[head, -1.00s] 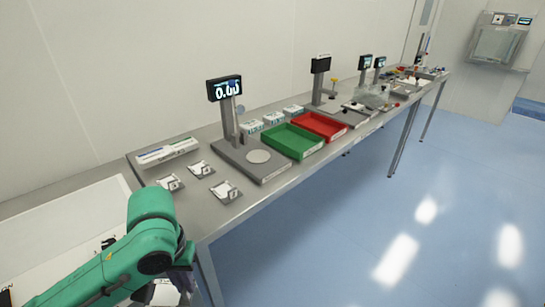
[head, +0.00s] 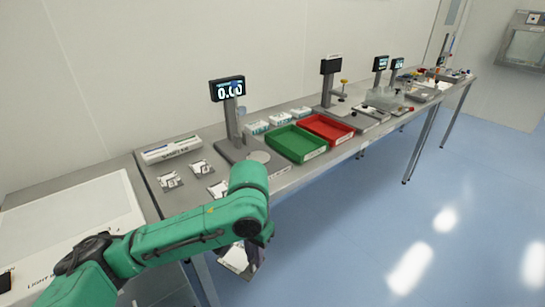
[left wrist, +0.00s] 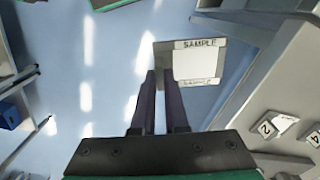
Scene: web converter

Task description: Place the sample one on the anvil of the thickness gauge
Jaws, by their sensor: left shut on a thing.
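The sample (left wrist: 196,62), a flat pale square with "SAMPLE" printed on its border, is held at the tips of my left gripper (left wrist: 160,78) in the left wrist view. In the head view the sample (head: 234,259) shows below my left forearm, off the table's front edge and above the floor. The thickness gauge (head: 234,120) stands on the table with its display reading 0.00. Its round anvil (head: 259,156) is bare, beyond my forearm, which hides part of the gauge base. My left gripper is largely hidden in the head view. My right gripper is out of view.
White boxes line the back. A light table (head: 75,220) is at left.

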